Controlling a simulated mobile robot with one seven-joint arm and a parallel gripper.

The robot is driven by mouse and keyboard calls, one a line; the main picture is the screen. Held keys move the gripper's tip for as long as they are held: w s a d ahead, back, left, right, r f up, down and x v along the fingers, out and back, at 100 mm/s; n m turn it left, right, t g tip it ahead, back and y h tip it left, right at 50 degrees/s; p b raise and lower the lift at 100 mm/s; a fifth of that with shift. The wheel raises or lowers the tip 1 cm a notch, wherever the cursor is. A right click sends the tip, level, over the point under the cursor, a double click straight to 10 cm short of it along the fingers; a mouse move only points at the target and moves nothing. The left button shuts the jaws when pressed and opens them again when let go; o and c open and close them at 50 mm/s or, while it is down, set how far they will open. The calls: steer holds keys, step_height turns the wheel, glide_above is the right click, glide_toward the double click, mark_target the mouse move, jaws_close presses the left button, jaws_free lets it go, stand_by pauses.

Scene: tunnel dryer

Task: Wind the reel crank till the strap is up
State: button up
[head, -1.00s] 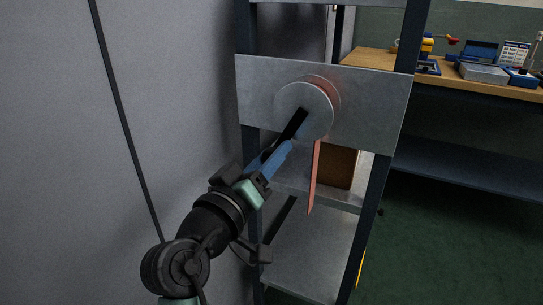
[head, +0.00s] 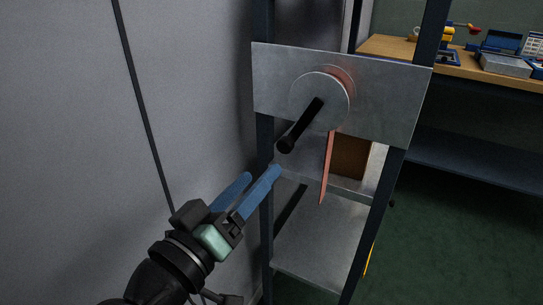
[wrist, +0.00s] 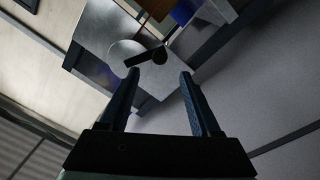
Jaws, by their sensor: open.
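The reel (head: 321,98) is a round grey disc on a metal plate (head: 385,105) fixed across the shelf rack. Its black crank handle (head: 300,125) juts out from the disc toward the lower left. The pink-red strap (head: 327,165) hangs from the reel, its lower end at about the middle shelf's height. My gripper (head: 262,174) is open and empty, below and left of the handle and apart from it. In the wrist view the crank (wrist: 147,57) and the reel disc (wrist: 124,52) show beyond the open fingers (wrist: 156,82).
A dark-framed rack (head: 265,190) with metal shelves (head: 315,240) stands below the plate. A brown box (head: 349,157) sits behind the strap. A grey wall (head: 195,90) is close on the left. A workbench (head: 480,72) with tools stands at the right.

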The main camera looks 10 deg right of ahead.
steer(key=shift+v, duration=1.4)
